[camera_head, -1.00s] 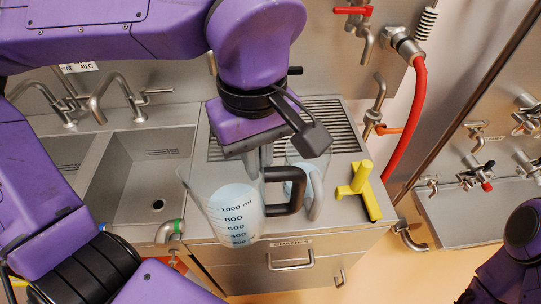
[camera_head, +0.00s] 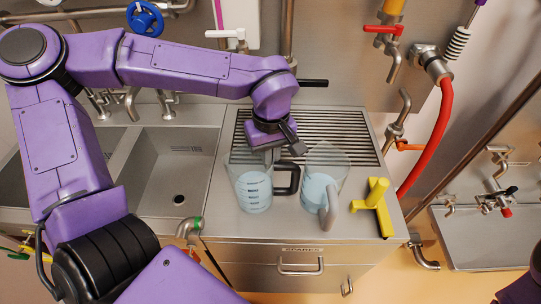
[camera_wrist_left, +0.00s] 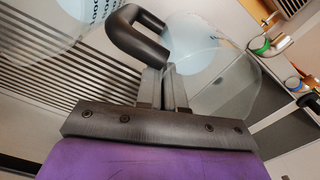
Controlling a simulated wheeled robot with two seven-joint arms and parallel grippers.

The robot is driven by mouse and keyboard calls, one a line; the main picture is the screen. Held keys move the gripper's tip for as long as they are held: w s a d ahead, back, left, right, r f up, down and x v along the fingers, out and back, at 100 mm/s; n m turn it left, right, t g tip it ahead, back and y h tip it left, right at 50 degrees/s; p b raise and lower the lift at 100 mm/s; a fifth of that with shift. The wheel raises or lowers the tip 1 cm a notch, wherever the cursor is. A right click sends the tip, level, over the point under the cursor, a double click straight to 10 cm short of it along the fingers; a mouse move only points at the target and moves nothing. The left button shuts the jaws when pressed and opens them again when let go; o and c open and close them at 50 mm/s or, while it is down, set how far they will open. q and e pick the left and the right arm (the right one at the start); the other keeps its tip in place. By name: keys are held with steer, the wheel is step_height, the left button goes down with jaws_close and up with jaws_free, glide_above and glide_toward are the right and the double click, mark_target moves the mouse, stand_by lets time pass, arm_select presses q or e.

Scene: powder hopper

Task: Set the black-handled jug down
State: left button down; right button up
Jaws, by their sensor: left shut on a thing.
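The black-handled jug (camera_head: 254,190) is clear, with dark volume marks and pale blue contents. It is upright at the steel counter, in front of the slatted drain grate; I cannot tell whether its base touches the counter. My left gripper (camera_head: 270,157) is above it, shut on its upper part near the handle. In the left wrist view the closed fingers (camera_wrist_left: 163,90) sit beside the black handle (camera_wrist_left: 138,35); the exact grip point is unclear. My right gripper is out of view.
A second clear jug (camera_head: 322,188) with a grey handle and pale blue contents stands close on the right. A yellow T-shaped tool (camera_head: 376,205) lies farther right. The sink (camera_head: 165,180) is to the left. The drain grate (camera_head: 345,135) behind is mostly clear.

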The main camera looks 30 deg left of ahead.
arm_select(q)
steer(key=shift+f, duration=0.25)
steer(key=c, duration=1.7)
jaws_free()
steer(key=shift+f, duration=0.15)
steer(key=o, duration=0.4)
steer(key=shift+o, duration=0.2)
